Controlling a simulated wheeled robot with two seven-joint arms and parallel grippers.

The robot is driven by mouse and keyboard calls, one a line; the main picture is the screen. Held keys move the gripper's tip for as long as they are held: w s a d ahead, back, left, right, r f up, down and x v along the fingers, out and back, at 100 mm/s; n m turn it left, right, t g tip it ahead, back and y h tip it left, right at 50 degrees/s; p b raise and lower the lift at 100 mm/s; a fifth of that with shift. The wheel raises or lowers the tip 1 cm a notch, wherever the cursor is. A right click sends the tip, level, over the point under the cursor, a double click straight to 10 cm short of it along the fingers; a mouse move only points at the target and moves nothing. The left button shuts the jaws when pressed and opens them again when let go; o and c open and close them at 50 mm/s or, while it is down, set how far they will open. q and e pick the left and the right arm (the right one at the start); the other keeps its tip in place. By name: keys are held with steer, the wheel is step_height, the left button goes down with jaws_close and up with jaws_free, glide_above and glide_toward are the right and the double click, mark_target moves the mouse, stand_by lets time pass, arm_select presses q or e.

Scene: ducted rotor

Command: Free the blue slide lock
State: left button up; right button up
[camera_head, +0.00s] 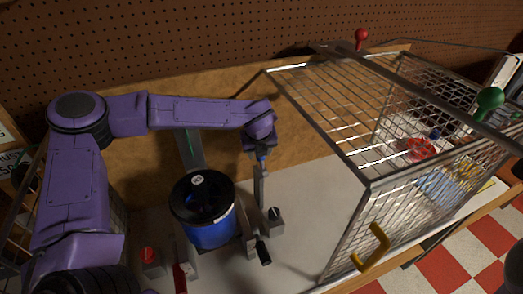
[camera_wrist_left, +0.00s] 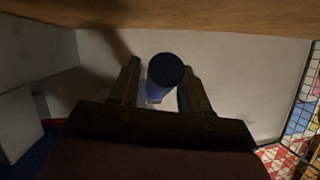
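The blue slide lock's round knob (camera_wrist_left: 166,70) stands between the fingers of my left gripper (camera_wrist_left: 160,88) in the left wrist view. A gap shows between the knob and the left finger; the right finger is close beside it, and contact cannot be told. The gripper looks open around the knob. In the head view my left gripper (camera_head: 261,160) points down at the top of a grey post (camera_head: 260,188), with a small bit of blue at its fingers. To its left stands a blue drum with a black top (camera_head: 208,228). My right gripper is not in view.
A wire cage with a yellow handle (camera_head: 372,248) fills the right side. A red knob (camera_head: 148,256), a black handle (camera_head: 263,252) and a grey block with a dark knob (camera_head: 275,218) sit around the drum. Bare white bench (camera_head: 310,215) lies between post and cage.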

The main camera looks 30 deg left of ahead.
mark_target(264, 173)
arm_select(q)
jaws_close()
steer(key=shift+s+d, duration=0.1)
steer(key=shift+f, duration=0.1)
steer(key=d+t+y+b, duration=0.1)
steer(key=b, duration=0.3)
steer(key=s+t+y+b, duration=0.1)
steer(key=y+b, duration=0.1)
steer(key=b, duration=0.2)
steer(key=s+d+t+y+b, duration=0.1)
steer(key=t+b, duration=0.1)
steer(key=b, duration=0.2)
steer(key=shift+s+d+r+m+y, duration=0.1)
steer(key=shift+d+r+m+y, duration=0.2)
steer(key=shift+d+r, duration=0.05)
steer(key=shift+s+d+r+t+y+b, duration=0.2)
steer(key=shift+t+y+b, duration=0.1)
steer(key=shift+b, duration=0.55)
steer(key=shift+r, duration=0.15)
steer(key=shift+o, duration=1.6)
jaws_free()
steer(key=shift+a, duration=0.1)
